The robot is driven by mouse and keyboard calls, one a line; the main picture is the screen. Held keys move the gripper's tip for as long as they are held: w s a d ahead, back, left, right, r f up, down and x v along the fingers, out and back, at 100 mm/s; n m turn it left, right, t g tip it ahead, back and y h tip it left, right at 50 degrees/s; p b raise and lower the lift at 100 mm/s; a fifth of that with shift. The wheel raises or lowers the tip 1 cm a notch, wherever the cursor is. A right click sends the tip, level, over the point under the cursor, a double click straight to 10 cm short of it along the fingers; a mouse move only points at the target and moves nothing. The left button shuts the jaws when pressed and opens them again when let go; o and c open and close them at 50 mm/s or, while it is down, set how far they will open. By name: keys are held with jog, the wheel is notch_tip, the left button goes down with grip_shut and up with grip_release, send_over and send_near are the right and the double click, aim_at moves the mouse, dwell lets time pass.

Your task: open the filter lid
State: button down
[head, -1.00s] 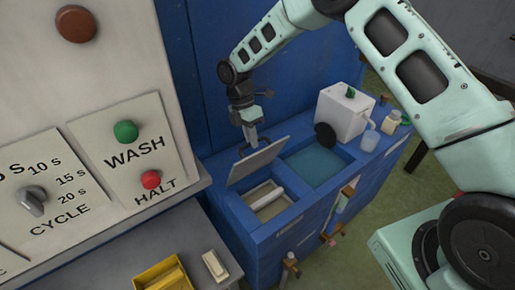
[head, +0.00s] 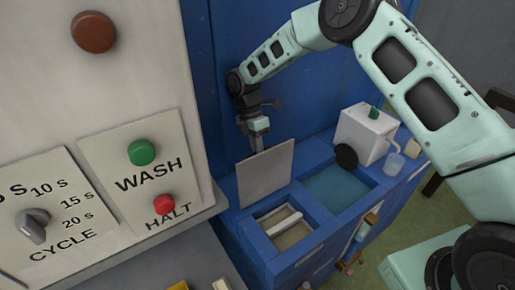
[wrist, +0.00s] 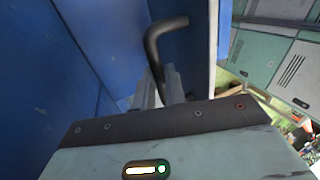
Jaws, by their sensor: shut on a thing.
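The filter lid (head: 266,172) is a flat grey panel, now standing nearly upright at the back of the left opening of the blue unit. The open compartment (head: 284,238) below it shows a pale inside with a white bar (head: 284,223) across it. My gripper (head: 258,146) is at the top of the lid, on its rear side, and shut. In the wrist view, my gripper's fingers (wrist: 160,88) are closed on a dark bent handle (wrist: 156,48). The exact contact is partly hidden by the gripper body.
A water-filled basin (head: 338,187) lies right of the compartment. A white box (head: 364,134) with a green knob and a dark disc stands behind it, beside a clear cup (head: 393,163). A control panel (head: 145,180) stands close on the left. Blue walls rise behind my gripper.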

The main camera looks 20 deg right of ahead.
jog(key=shift+s+d+f, duration=0.1)
jog(key=shift+s+f, duration=0.1)
jog(key=shift+f, duration=0.15)
jog(key=c, duration=1.5)
grip_release()
jog(key=shift+w, duration=0.1)
jog(key=shift+o, duration=0.2)
jog(key=shift+r, duration=0.1)
jog(key=shift+r, duration=0.15)
notch_tip(320, 180, up, 9)
jog(key=b, duration=0.3)
jog(key=shift+r, duration=0.4)
